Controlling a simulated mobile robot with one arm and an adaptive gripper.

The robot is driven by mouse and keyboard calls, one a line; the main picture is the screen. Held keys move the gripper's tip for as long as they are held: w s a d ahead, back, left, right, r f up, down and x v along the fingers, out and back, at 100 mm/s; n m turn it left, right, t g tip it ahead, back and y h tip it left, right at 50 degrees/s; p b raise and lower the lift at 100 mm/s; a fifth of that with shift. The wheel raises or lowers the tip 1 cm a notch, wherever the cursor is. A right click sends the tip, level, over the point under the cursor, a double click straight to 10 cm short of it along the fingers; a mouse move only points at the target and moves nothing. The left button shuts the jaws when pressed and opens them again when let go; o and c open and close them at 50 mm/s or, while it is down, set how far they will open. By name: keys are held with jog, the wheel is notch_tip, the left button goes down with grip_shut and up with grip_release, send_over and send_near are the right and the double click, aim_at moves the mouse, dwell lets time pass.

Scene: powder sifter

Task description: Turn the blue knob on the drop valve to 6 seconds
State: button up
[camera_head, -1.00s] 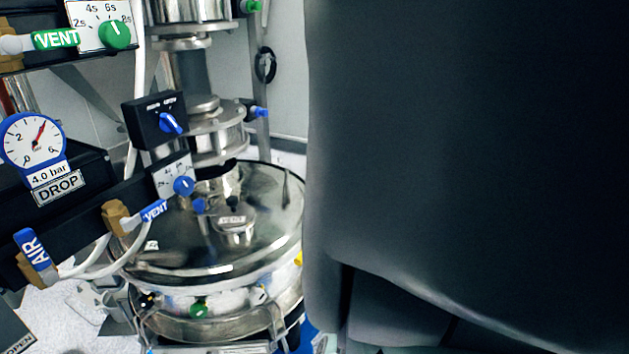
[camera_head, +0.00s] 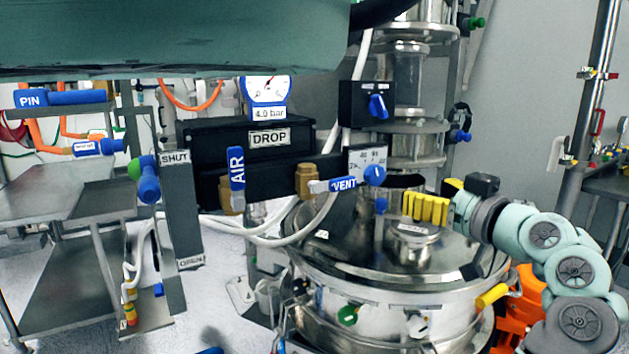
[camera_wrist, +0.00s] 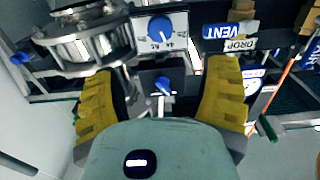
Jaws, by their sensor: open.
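The blue knob (camera_head: 375,174) sits on a white dial plate (camera_head: 367,158) at the right end of the black DROP valve (camera_head: 268,157), beside the blue VENT handle (camera_head: 343,184). In the wrist view the knob (camera_wrist: 160,28) shows at the top centre on its plate with seconds marks; the exact setting is too small to read surely. My gripper (camera_head: 427,207) has yellow fingers and is to the right of the knob and slightly lower in the head view. In the wrist view my gripper (camera_wrist: 163,70) is open and empty, its fingers spread apart below the knob, touching nothing.
A black box with a blue switch (camera_head: 377,106) is above the dial. The round steel sifter lid (camera_head: 350,245) lies below. A blue AIR handle (camera_head: 237,168) and white hoses (camera_head: 285,237) are left of the knob. A steel table (camera_head: 60,190) stands farther left.

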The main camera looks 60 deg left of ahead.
aim_at(379, 176)
jog(key=a+p, duration=0.1)
jog(key=a, duration=0.3)
jog(key=a+p, duration=0.1)
jog(key=a, duration=0.3)
jog(key=a+p, duration=0.2)
jog(key=a, duration=0.2)
jog(key=shift+w+a+r, duration=0.1)
jog(key=shift+w+r, duration=0.05)
jog(key=shift+w, duration=0.15)
jog(key=shift+a, duration=0.6)
jog(key=shift+w, duration=0.1)
jog(key=shift+w+d, duration=0.1)
jog(key=c, duration=1.2)
jog(key=shift+f, duration=0.2)
jog(key=shift+m, duration=0.4)
jog(key=m, duration=0.3)
jog(key=shift+w+m+b, duration=0.1)
jog(key=shift+m+b, duration=0.2)
jog(key=shift+m, duration=1.7)
